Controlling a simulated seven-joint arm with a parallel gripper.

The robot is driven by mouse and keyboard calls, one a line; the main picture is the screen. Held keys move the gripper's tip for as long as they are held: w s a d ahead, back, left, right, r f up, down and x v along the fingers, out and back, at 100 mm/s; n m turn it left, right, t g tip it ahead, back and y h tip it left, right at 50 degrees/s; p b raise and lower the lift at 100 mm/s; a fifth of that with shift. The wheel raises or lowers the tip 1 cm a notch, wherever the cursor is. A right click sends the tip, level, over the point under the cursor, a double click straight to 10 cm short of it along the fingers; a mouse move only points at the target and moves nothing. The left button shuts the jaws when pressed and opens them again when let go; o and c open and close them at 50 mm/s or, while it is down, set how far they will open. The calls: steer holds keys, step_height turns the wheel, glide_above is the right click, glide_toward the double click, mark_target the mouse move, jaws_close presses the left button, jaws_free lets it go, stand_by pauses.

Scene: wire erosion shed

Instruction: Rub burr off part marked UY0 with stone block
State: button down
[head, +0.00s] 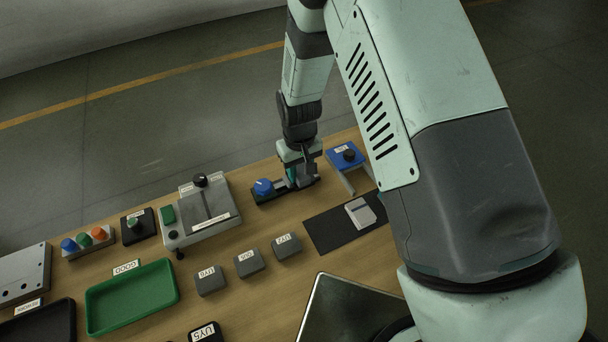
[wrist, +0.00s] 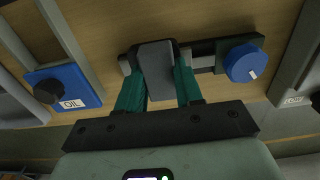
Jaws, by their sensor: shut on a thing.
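My gripper (head: 298,180) is shut on a dark grey block (wrist: 157,68), its teal fingers on either side. The block is at the dark clamp with the blue knob (wrist: 244,63), which also shows in the head view (head: 264,187); whether it is seated in the clamp is unclear. No marking shows on the block. Grey labelled blocks stand in a row: one at right (head: 287,246), one in the middle (head: 249,263), one at left (head: 210,281). Their labels are too small to read surely. A pale block (head: 360,212), perhaps the stone, lies on a black mat (head: 326,232).
A blue OIL holder (head: 345,156) stands close right of the clamp. A grey device with a black knob (head: 203,214) stands left. A green GOOD tray (head: 132,298) and black tray (head: 45,323) are farther left. A dark block labelled UY5 (head: 205,332) is at the front.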

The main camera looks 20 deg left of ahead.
steer(key=shift+r, duration=4.2)
steer(key=shift+s+d, duration=0.1)
